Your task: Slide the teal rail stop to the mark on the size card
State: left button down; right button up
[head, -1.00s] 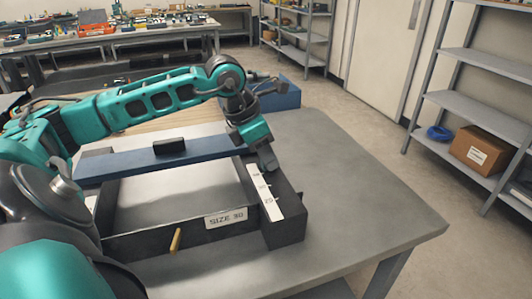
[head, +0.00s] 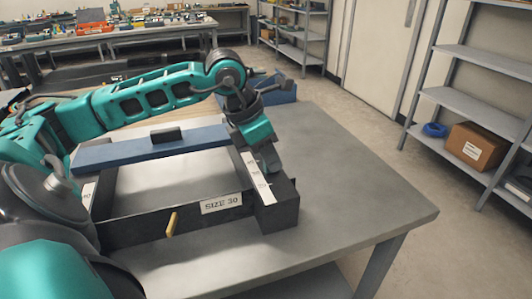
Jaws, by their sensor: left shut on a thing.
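The size card (head: 221,204), reading "SIZE 30", is on the front of the dark frame. A white scale strip (head: 257,178) with several small marks runs along the frame's right rail (head: 283,205); its numbers are too small to read surely. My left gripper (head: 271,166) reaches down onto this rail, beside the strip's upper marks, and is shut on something. The teal rail stop cannot be told apart from my teal gripper; its fingers hide what they hold. My right gripper is not in view.
A blue bar (head: 120,151) with a black block (head: 166,135) spans the frame's far side. A yellow peg (head: 172,224) sticks out at the front. The grey table (head: 345,190) is clear to the right. Shelves with a cardboard box (head: 477,147) stand beyond.

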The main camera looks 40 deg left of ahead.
pick_arm(q)
jog(key=shift+s+d, duration=0.1)
jog(key=shift+d, duration=0.05)
jog(key=shift+f, duration=0.15)
jog(key=c, duration=0.9)
grip_release()
jog(key=shift+a+r, duration=0.25)
jog(key=shift+r, duration=0.2)
jog(key=v, duration=1.2)
jog(key=shift+s, duration=0.1)
